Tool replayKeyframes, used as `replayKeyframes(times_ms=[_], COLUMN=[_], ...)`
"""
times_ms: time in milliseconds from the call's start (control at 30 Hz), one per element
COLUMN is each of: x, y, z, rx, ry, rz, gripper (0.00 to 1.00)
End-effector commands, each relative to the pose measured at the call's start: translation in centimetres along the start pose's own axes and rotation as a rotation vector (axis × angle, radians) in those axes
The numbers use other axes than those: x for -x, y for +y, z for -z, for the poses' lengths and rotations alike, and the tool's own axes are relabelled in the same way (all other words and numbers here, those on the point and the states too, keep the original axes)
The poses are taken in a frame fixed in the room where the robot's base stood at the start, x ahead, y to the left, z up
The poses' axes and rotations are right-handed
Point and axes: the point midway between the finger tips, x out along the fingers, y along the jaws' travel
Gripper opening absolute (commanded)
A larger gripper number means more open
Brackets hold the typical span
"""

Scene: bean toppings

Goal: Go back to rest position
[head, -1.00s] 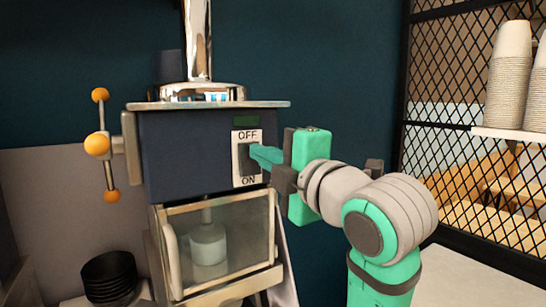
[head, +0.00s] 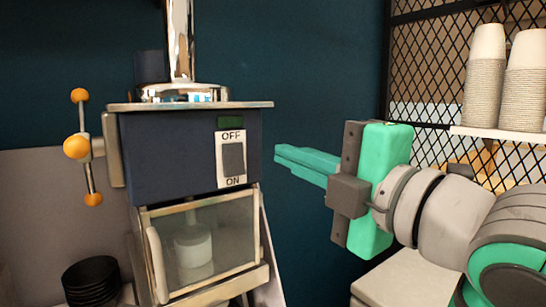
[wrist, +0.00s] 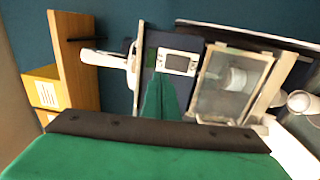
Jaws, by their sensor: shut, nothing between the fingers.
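My gripper (head: 278,158) has green fingers held together and empty. In the head view it points left at the dark blue machine (head: 165,150), with a clear gap between the fingertips and the machine's side. The machine's white switch plate (head: 231,182), marked OFF above and ON below, shows uncovered on its front. In the wrist view the closed fingers (wrist: 157,84) overlap the machine near the switch plate (wrist: 179,62).
A glass-fronted chamber (head: 240,245) holding a pale container sits under the machine's body. Black stacked bowls (head: 92,278) stand at lower left. At right are a black mesh partition (head: 425,75) and stacked paper cups (head: 484,95) on a shelf.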

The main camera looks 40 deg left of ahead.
Motion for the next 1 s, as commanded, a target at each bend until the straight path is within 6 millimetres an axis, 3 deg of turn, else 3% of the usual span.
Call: replayKeyframes(times_ms=[167, 700, 867, 1000], x=[0.8, 0.2, 0.1, -0.1], y=[0.1, 0.0, -1.6, -4.5], z=[-0.1, 0.3, -1.8, -5.3], rx=[-0.001, -0.008, -0.09, -0.237], ry=[-0.001, 0.011, -0.014, -0.058], rz=[0.0, -0.001, -0.029, -0.084], gripper=[0.0, 0.0, 0.0, 0.0])
